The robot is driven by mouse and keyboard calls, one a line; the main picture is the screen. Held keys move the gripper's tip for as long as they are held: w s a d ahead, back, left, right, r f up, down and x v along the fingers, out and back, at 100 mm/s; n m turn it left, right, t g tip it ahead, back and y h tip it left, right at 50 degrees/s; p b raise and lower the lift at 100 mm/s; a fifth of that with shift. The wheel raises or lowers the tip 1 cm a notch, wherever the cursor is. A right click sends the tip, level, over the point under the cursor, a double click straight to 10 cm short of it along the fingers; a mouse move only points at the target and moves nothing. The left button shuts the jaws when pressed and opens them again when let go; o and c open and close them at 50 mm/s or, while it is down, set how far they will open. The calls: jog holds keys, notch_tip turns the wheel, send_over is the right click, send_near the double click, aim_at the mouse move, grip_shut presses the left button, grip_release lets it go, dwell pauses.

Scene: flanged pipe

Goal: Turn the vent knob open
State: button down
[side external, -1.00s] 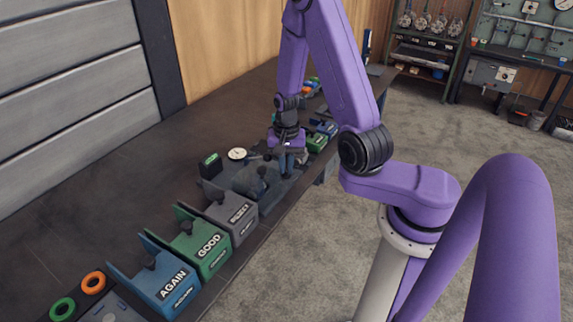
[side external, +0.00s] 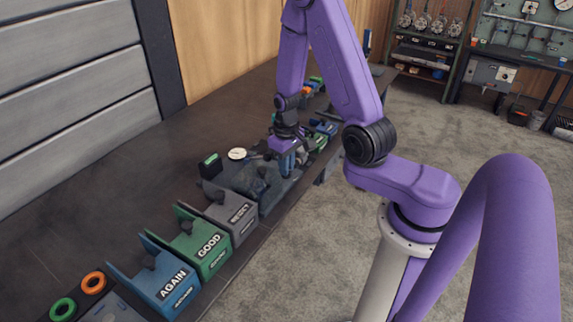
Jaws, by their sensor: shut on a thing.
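My gripper (side external: 288,164) points down over the dark pipe fixture (side external: 250,178) on the bench, at the fixture's right end. By its position it is shut on a small part there, most likely the vent knob. The knob itself is hidden by the fingers, so its angle cannot be told. A round white gauge (side external: 237,154) stands behind the fixture, left of my gripper. A small box with a green display (side external: 211,160) stands left of the gauge.
Grey (side external: 232,215), green GOOD (side external: 205,246) and blue AGAIN (side external: 170,280) bins line the bench's front edge. Orange (side external: 93,282) and green (side external: 62,309) rings lie at lower left. More coloured bins (side external: 322,130) stand beyond my gripper. The bench (side external: 110,190) is clear behind.

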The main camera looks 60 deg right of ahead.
jog(key=shift+n, duration=0.7)
jog(key=c, duration=1.2)
grip_release()
jog(key=shift+o, duration=0.2)
jog(key=shift+r, duration=0.15)
notch_tip(320, 180, up, 17)
jog(key=shift+a+r+n, duration=0.1)
jog(key=shift+n, duration=0.2)
